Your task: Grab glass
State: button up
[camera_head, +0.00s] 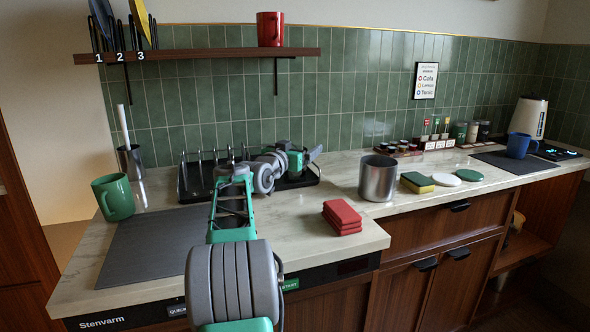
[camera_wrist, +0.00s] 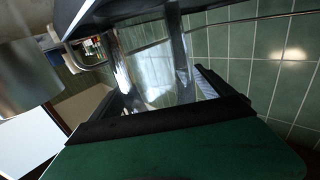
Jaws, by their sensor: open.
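My gripper (camera_head: 311,156) is open over the black dish rack (camera_head: 190,194) at the back of the counter, its fingers pointing right in the head view. In the wrist view a clear, shiny shape that looks like the glass (camera_wrist: 155,72) shows in front of the gripper, in the region between the fingers. I cannot tell whether the fingers touch it. In the head view no glass can be made out; my arm and gripper cover part of the rack.
A steel canister (camera_head: 377,179) stands right of the rack. Red cloths (camera_head: 342,217) lie near the front edge, with a sponge (camera_head: 417,182) farther right. A green mug (camera_head: 114,197) stands at left by a dark mat (camera_head: 150,245). A shelf (camera_head: 200,55) hangs above.

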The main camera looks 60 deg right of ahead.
jog(key=shift+r, duration=0.1)
grip_shut()
dwell(0.9)
